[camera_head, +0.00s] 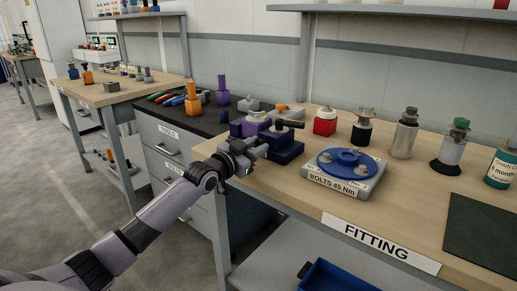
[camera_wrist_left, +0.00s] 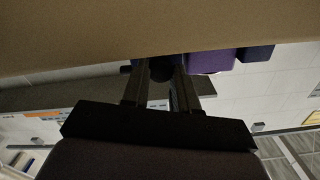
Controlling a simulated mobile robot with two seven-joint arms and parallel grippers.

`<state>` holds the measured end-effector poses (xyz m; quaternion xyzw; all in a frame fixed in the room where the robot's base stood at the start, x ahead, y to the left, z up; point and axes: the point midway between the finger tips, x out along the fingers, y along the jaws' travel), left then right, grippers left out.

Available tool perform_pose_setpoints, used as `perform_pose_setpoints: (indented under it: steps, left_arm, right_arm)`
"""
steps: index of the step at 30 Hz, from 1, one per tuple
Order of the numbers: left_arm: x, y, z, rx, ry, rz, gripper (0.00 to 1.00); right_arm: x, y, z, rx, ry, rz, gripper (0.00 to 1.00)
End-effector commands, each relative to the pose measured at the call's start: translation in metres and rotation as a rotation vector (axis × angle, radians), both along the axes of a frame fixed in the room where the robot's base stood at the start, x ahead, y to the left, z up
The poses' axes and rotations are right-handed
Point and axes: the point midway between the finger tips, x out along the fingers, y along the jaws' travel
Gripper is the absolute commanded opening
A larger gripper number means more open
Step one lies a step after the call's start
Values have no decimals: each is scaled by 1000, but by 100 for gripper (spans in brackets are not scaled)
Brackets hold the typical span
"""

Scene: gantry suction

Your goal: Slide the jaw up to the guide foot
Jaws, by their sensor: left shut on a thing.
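A small vise stands at the near left edge of the fitting bench. It has a dark blue body (camera_head: 286,150) and purple blocks (camera_head: 256,121), one of which also shows in the left wrist view (camera_wrist_left: 210,62). A grey part with a black rod (camera_head: 289,124) sits on top; I cannot tell which piece is the guide foot. My left gripper (camera_head: 258,150) is at the vise's near left side. In the left wrist view its fingers (camera_wrist_left: 163,76) close around a dark round knob (camera_wrist_left: 162,66) beside the purple block. The jaw's contact with the foot is hidden. My right gripper is not in view.
A blue round flange on a grey plate (camera_head: 350,165) lies right of the vise. A red block (camera_head: 325,121) and several bottles stand behind. A dark tool cabinet (camera_head: 185,118) with orange and purple pieces adjoins the left. The wooden bench top (camera_head: 400,205) is clear in front.

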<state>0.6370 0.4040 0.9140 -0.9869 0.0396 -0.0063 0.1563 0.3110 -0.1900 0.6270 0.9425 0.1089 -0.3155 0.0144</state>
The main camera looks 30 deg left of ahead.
Motion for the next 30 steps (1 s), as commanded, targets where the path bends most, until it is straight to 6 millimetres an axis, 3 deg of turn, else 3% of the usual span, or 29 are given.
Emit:
perform_pose_setpoints:
  steps: [10, 11, 12, 13, 23, 30]
  left_arm:
    - [0, 4, -1, 0, 1, 3, 0]
    - [0, 4, -1, 0, 1, 3, 35]
    - [0, 4, -1, 0, 1, 3, 48]
    - [0, 4, -1, 0, 1, 3, 54]
    - [-1, 4, 0, 0, 1, 1, 54]
    - [-20, 5, -1, 0, 2, 2, 54]
  right_arm:
    - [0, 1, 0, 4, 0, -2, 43]
    - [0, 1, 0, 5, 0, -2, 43]
    - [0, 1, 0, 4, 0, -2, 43]
    - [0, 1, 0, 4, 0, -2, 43]
    - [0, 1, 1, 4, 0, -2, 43]
    - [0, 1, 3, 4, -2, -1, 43]
